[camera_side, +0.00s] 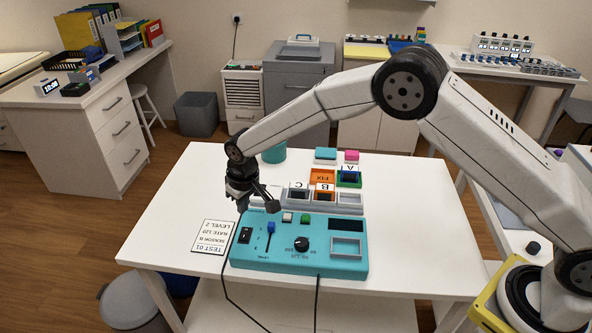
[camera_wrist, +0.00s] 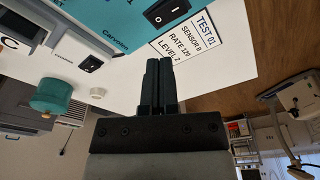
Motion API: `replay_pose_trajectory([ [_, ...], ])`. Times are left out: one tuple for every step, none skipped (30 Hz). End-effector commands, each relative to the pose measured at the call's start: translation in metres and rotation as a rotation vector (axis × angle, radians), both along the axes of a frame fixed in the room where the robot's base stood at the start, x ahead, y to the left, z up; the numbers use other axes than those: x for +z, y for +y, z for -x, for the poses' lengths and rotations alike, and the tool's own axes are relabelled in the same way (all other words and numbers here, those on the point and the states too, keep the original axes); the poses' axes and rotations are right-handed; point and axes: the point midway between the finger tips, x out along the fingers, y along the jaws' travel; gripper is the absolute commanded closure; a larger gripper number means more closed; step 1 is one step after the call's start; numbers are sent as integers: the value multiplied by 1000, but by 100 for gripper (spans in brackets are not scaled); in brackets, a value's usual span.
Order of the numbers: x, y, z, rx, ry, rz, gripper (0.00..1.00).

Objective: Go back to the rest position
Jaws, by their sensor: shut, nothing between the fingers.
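My gripper (camera_side: 256,199) is above the left back part of the teal control box (camera_side: 300,262) on the white table. In the wrist view my gripper (camera_wrist: 158,62) has its two dark fingers side by side, shut and empty. The box carries a blue slider, a round black knob (camera_side: 301,243), a black rocker switch (camera_side: 245,235) and small buttons. The printed card (camera_side: 212,237) lies left of the box and reads TEST 01, SENSOR B, RATE 120, LEVEL 2. It also shows in the wrist view (camera_wrist: 186,38).
Behind the box stand lettered holders, an orange FIX tray (camera_side: 322,175), a green tray (camera_side: 348,180) and a teal cylinder (camera_side: 274,153). The white table (camera_side: 410,235) is bare at right. Two black cables hang over the front edge. A bin (camera_side: 130,302) stands at front left.

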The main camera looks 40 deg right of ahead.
Motion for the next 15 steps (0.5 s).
replay_pose_trajectory([
  [3,0,0,0,0,0,100],
  [4,0,0,0,0,0,100],
  [5,0,0,0,0,0,100],
  [6,0,0,0,-1,0,100],
  [6,0,0,0,0,0,100],
  [6,0,0,0,-1,0,100],
  [7,0,0,0,0,0,100],
  [7,0,0,0,0,0,100],
  [7,0,0,0,0,0,100],
  [7,0,0,0,0,0,100],
  [7,0,0,0,0,0,100],
  [7,0,0,0,0,0,100],
  [7,0,0,0,0,0,100],
  [7,0,0,0,0,0,100],
  [7,0,0,0,-1,0,100],
])
